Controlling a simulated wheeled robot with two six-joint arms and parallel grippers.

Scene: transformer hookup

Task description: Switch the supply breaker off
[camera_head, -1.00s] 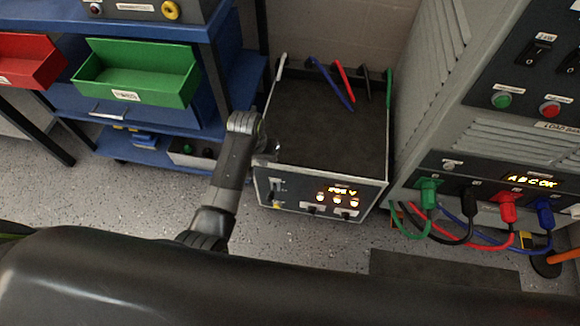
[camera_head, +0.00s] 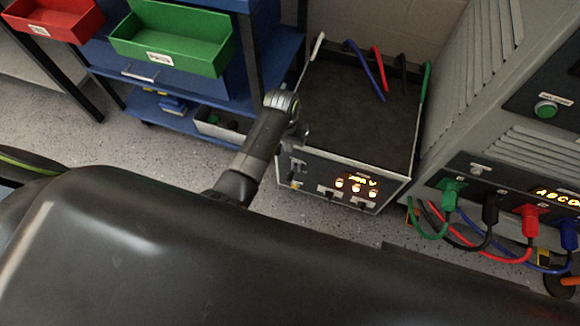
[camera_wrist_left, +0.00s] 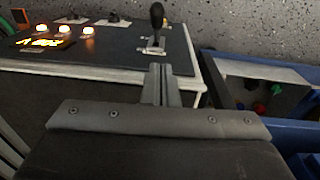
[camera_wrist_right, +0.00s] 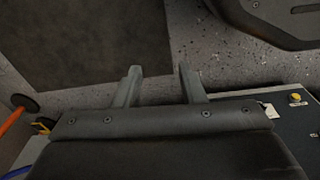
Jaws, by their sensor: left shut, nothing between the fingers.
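The supply box (camera_head: 352,125) stands on the floor with its front panel facing me. A black-handled lever (camera_head: 297,164), apparently the supply breaker, is at the left end of that panel. In the left wrist view its handle (camera_wrist_left: 157,16) stands up from a light slotted plate. My left gripper (camera_head: 300,138) is at the box's upper front left corner. In the left wrist view its fingers (camera_wrist_left: 160,84) are shut and empty, pointing at the lever's base; I cannot tell whether they touch. My right gripper (camera_wrist_right: 160,88) is open and empty above the floor.
The lamps (camera_head: 356,188) and display on the box are lit. A load cabinet (camera_head: 480,130) with coloured plugs and cables stands at right. A blue cart (camera_head: 270,50) with a green bin (camera_head: 172,40) is at left, close to my left arm.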

